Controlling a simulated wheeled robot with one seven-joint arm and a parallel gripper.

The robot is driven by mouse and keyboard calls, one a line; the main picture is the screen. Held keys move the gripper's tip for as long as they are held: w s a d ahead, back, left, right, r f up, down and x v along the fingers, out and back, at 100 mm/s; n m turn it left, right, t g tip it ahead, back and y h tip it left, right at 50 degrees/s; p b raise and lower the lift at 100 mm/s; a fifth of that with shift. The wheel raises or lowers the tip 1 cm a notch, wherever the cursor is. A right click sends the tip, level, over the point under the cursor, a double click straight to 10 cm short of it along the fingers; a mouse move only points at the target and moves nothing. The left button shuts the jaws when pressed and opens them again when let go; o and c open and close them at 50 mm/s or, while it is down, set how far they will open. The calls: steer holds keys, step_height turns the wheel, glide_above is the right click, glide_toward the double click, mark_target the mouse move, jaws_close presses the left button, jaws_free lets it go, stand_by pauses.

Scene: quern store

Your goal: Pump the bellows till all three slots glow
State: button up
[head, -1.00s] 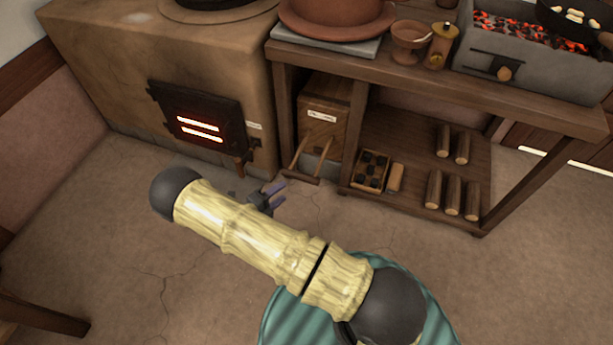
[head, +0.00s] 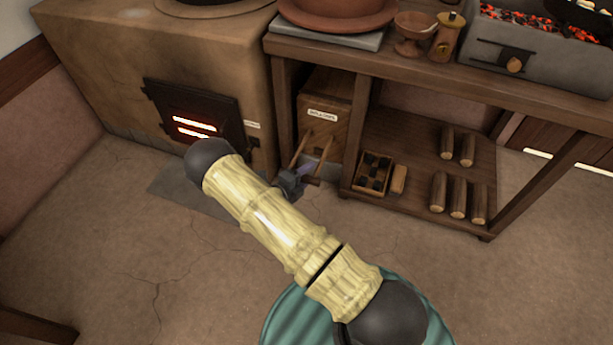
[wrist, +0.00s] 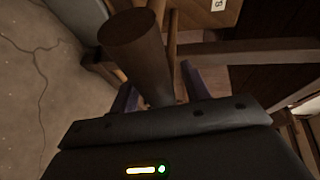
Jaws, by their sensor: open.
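The stove's dark firebox door (head: 196,114) has two slots glowing orange-red; I cannot make out a third. The bellows is a wooden box (head: 325,112) with a white label, under the table's left end. Two rods run forward from it to a wooden crossbar handle (head: 313,181), partly hidden by my gripper. My gripper (head: 303,172) is open at this handle, low over the floor. In the wrist view the handle (wrist: 140,50) passes as a thick brown bar between the two purple fingers of my gripper (wrist: 160,84). I cannot tell whether either finger touches it.
The wooden table (head: 420,62) stands beside the clay stove (head: 110,60). Its lower shelf holds a small compartmented box (head: 373,173) and several logs (head: 458,198). A brazier with hot coals (head: 530,50) sits on top. The floor in front is clear.

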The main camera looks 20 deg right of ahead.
jaws_close()
steer(key=w+d, duration=0.2)
steer(key=w, duration=0.2)
steer(key=w+d, duration=0.6)
steer(key=w, duration=0.1)
steer(key=shift+w+d, duration=0.15)
steer(key=shift+w, duration=0.15)
jaws_free()
